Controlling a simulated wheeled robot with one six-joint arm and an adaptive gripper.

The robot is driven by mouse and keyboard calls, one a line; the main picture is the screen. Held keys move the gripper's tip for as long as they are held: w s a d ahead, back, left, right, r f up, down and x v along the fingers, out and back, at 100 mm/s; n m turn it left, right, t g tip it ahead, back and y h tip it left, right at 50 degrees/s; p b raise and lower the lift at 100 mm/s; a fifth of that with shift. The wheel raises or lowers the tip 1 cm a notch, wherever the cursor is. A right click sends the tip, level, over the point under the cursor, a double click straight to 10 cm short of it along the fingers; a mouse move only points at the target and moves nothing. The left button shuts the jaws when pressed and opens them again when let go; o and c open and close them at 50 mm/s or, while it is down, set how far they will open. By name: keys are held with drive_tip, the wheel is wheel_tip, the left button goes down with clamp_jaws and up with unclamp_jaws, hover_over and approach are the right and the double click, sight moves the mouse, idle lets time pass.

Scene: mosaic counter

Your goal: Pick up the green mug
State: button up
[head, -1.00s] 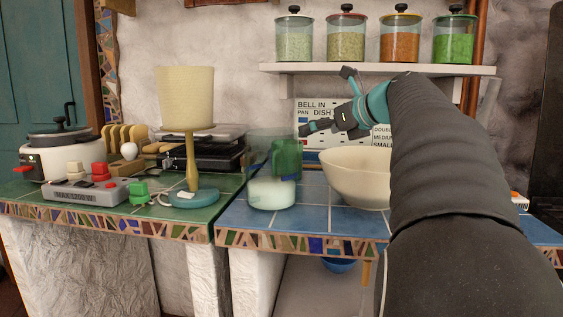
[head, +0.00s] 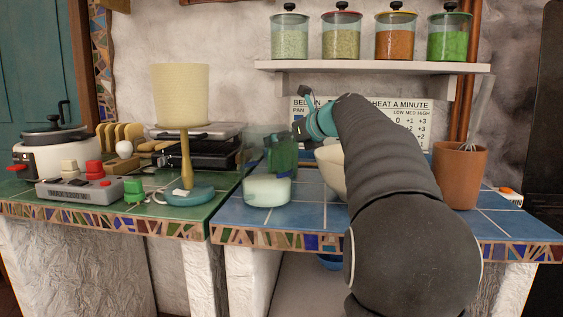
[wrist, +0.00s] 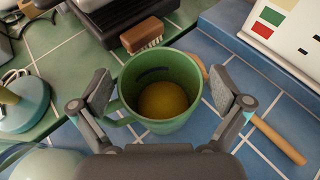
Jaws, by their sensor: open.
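The green mug (head: 283,152) stands on the blue tiles in the head view, partly hidden by a clear glass jar with pale contents (head: 267,190). In the wrist view I look down into the mug (wrist: 157,70); something yellow-brown lies at its bottom. Its handle points to the lower left. My gripper (wrist: 165,93) is open, with one finger on each side of the mug and gaps between the pads and its wall. In the head view my gripper (head: 300,128) is over the mug's right side, and its fingers are partly hidden.
A cream bowl (head: 330,162) sits right of the mug, partly behind my arm. A wooden brush (wrist: 143,36) lies beyond the mug, and a wooden handle (wrist: 276,138) lies to the right. A lamp (head: 185,155) stands left on green tiles. A terracotta pot (head: 460,175) holds a whisk.

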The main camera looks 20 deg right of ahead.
drive_tip(key=c, duration=1.7)
drive_tip(key=shift+o, duration=0.2)
drive_tip(key=shift+r, duration=0.1)
wheel_tip(320, 180, up, 12)
drive_tip(key=p, duration=0.2)
drive_tip(key=s+d, duration=0.2)
drive_tip(key=s, duration=0.6)
drive_tip(key=s+d+b, duration=0.1)
drive_tip(key=s+d, duration=0.2)
drive_tip(key=s, duration=0.6)
drive_tip(key=shift+b, duration=0.3)
drive_tip(key=o, duration=0.9)
drive_tip(key=c, duration=0.8)
drive_tip(key=shift+o, duration=0.2)
drive_tip(key=s+d+r, duration=0.1)
drive_tip(key=d+r, duration=0.1)
drive_tip(key=d, duration=0.3)
drive_tip(key=s+d+r+p, duration=0.1)
drive_tip(key=s+d, duration=0.1)
drive_tip(key=d, duration=0.3)
drive_tip(key=shift+d+r+p, duration=0.2)
drive_tip(key=shift+r+p, duration=0.1)
drive_tip(key=shift+r, duration=0.05)
